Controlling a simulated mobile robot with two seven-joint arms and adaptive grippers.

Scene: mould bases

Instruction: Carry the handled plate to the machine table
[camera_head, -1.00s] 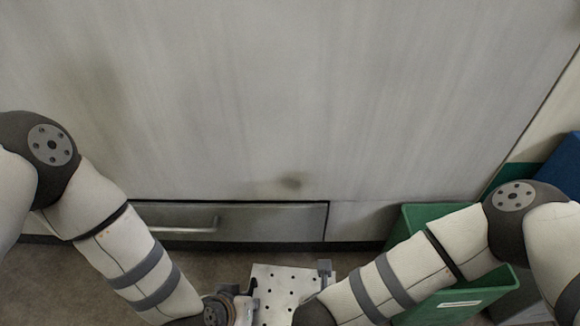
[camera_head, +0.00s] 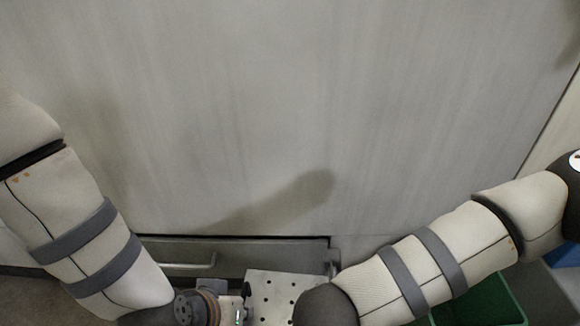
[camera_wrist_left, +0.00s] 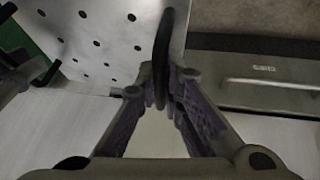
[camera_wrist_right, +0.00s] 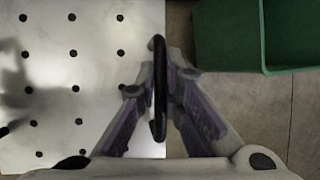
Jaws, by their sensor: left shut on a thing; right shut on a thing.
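The handled plate (camera_head: 280,290) is a pale metal plate with rows of dark holes, low in the middle of the head view. It also shows in the left wrist view (camera_wrist_left: 100,30) and the right wrist view (camera_wrist_right: 100,70). My left gripper (camera_wrist_left: 160,95) is shut on the black handle at one side of the plate. My right gripper (camera_wrist_right: 160,95) is shut on the black handle (camera_wrist_right: 159,60) at the opposite side. In the head view my forearms hide parts of both grippers. The machine table cannot be made out.
A large grey panel (camera_head: 270,110) fills the view ahead, close to the plate. Below it is a drawer front with a bar handle (camera_head: 190,263). A green bin (camera_head: 480,300) stands on the floor at the right, beneath my right arm.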

